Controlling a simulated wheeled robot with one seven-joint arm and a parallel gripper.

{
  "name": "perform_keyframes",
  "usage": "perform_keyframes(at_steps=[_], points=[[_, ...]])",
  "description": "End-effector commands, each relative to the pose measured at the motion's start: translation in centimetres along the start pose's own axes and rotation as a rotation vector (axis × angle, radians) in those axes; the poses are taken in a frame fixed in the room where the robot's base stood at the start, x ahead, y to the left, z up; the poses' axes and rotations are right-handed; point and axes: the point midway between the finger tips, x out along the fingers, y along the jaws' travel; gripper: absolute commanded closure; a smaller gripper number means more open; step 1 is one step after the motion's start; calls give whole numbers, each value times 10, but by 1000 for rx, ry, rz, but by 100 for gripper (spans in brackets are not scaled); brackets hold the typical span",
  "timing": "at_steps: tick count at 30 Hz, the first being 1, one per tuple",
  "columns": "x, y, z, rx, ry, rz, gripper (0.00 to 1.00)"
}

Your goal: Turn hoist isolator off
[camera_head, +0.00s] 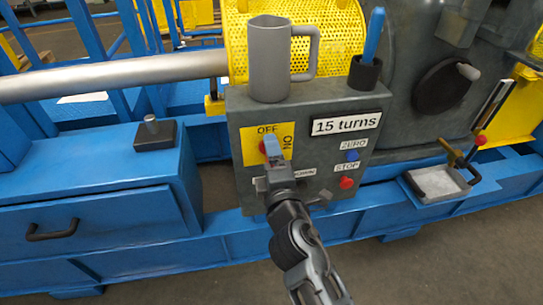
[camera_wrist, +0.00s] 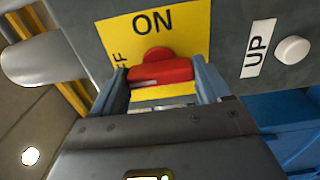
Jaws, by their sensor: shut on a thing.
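The hoist isolator is a red rotary knob (camera_head: 263,147) on a yellow plate (camera_head: 249,151) at the upper left of the grey control box's front. The plate reads OFF at the top and ON at its right side. My gripper (camera_head: 273,150) is at the knob and hides much of it in the head view. In the wrist view the red knob (camera_wrist: 160,70) lies between the two blue fingers of my gripper (camera_wrist: 162,84), which is shut on it. ON shows above the knob there, and part of OFF at its left. I cannot tell exactly where the knob points.
The grey box (camera_head: 240,112) carries a "15 turns" display (camera_head: 346,124), a blue ZERO button (camera_head: 352,155) and a red STOP button (camera_head: 346,183). A grey mug (camera_head: 270,65) and a dark cup (camera_head: 365,73) with a blue-handled tool stand on top. A white UP button (camera_wrist: 293,50) is beside my gripper.

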Motion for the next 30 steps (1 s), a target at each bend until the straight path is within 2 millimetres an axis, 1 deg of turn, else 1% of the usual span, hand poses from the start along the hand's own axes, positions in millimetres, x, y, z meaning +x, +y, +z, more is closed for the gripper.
perform_keyframes(at_steps=[13,14,18,21,27,30], points=[[0,-2,0,-11,0,-3,54],[0,-2,0,-11,0,-3,21],[0,-1,0,-10,0,-2,7],[0,-1,0,-10,0,-1,0],[-1,-1,0,-9,0,-1,0],[-6,-1,0,-9,0,-2,0]])
